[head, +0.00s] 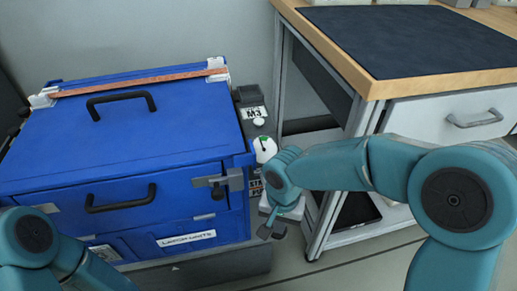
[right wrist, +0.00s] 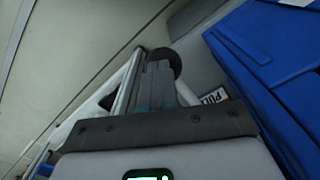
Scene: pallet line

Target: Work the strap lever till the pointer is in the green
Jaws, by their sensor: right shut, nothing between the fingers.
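A white dial (head: 265,150) with a small green sector near its top stands beside the blue crate. A thin dark pointer shows near the green, but it is too small to tell whether it lies inside. An orange strap (head: 140,81) runs across the crate top. My right gripper (head: 268,232) is shut and empty, low beside the crate's right front corner. In the right wrist view its fingers (right wrist: 155,82) point toward a round black knob (right wrist: 166,63), perhaps the lever's end; I cannot tell if they touch. The lever is otherwise hidden. My left gripper is out of view.
The blue crate (head: 130,145) has black handles and a front latch. A label reading "PULL" (right wrist: 213,96) shows in the right wrist view. A wooden-topped bench (head: 374,85) with a dark mat stands close on the right. Floor (head: 350,265) is clear in front of it.

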